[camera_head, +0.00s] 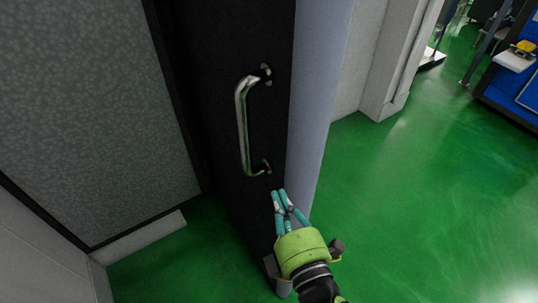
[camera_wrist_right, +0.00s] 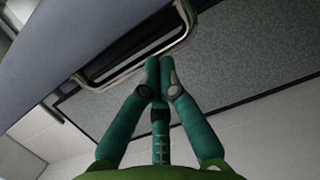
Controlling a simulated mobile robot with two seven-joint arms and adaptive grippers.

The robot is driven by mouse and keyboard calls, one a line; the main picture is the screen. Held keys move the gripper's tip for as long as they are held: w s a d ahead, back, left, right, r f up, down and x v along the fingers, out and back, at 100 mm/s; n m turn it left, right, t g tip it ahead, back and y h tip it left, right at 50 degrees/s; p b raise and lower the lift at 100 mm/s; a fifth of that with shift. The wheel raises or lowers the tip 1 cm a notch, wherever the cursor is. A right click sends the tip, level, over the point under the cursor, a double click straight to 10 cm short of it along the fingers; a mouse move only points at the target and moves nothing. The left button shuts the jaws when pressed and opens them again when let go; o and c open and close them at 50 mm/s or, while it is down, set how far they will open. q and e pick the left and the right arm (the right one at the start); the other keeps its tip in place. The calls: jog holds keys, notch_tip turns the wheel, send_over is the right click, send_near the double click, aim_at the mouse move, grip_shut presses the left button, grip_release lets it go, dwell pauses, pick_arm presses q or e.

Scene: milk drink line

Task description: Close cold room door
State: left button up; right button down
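The cold room door (camera_head: 215,60) has a dark face and a pale blue-grey edge side (camera_head: 318,100). It stands open, with green floor on both sides of it. A silver bar handle (camera_head: 243,125) is mounted upright on the dark face. My right gripper (camera_head: 281,194), green with teal fingers, is just below and right of the handle's lower end. In the right wrist view its fingertips (camera_wrist_right: 159,62) are together with nothing visible between them. The handle (camera_wrist_right: 135,75) passes behind them there, and I cannot tell whether they touch the door. My left gripper is not in view.
A grey speckled panel (camera_head: 85,110) with dark edging stands at the left, above a pale kerb (camera_head: 140,238). A pale wall post (camera_head: 390,70) rises behind the door. Open green floor (camera_head: 430,200) spreads to the right. Blue equipment (camera_head: 530,95) stands at far right.

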aim_at(267, 162)
jog(key=x, duration=0.3)
jog(key=r+p+x, duration=0.1)
jog(key=x, duration=0.2)
jog(key=p+x, duration=0.1)
jog(key=x, duration=0.2)
jog(key=shift+w+a+r, duration=0.2)
jog(key=shift+w, duration=0.05)
jog(key=shift+d+p, duration=0.1)
jog(key=shift+p, duration=0.2)
